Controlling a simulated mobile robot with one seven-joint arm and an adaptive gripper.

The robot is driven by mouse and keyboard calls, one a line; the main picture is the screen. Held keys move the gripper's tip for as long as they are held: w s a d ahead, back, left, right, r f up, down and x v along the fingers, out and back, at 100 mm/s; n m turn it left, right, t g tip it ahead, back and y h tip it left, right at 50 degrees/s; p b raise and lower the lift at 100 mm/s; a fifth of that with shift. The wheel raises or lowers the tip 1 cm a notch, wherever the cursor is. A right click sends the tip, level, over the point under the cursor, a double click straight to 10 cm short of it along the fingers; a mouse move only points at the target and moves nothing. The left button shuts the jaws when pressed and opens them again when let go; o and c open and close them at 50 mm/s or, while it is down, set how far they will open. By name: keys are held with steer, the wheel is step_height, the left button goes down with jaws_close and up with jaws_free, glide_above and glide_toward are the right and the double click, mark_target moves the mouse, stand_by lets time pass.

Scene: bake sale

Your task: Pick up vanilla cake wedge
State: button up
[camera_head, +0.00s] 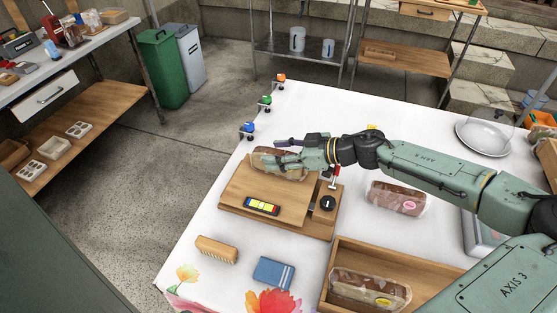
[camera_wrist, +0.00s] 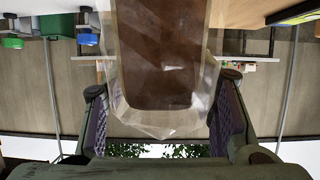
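No thing in view is clearly a vanilla cake wedge. A clear-wrapped cake (camera_head: 265,162) with a brown and pale surface lies at the back of the wooden board (camera_head: 240,190). My gripper (camera_head: 287,151) is at this cake, with one finger along its near side and one beyond its far side. In the wrist view the wrapped cake (camera_wrist: 160,60) fills the upper middle, its end between the spread fingers of my gripper (camera_wrist: 163,110). The fingers look open around it; firm contact cannot be made out. The cake's underside is hidden.
Another wrapped loaf (camera_head: 397,198) lies right of the board, and one (camera_head: 370,289) sits in a wooden tray (camera_head: 334,258). A brush (camera_head: 216,249) and a blue box (camera_head: 274,272) lie in front. A plate (camera_head: 484,138) stands at the right.

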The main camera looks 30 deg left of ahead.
steer(key=c, duration=0.6)
steer(key=shift+o, duration=0.2)
steer(key=shift+r, duration=0.1)
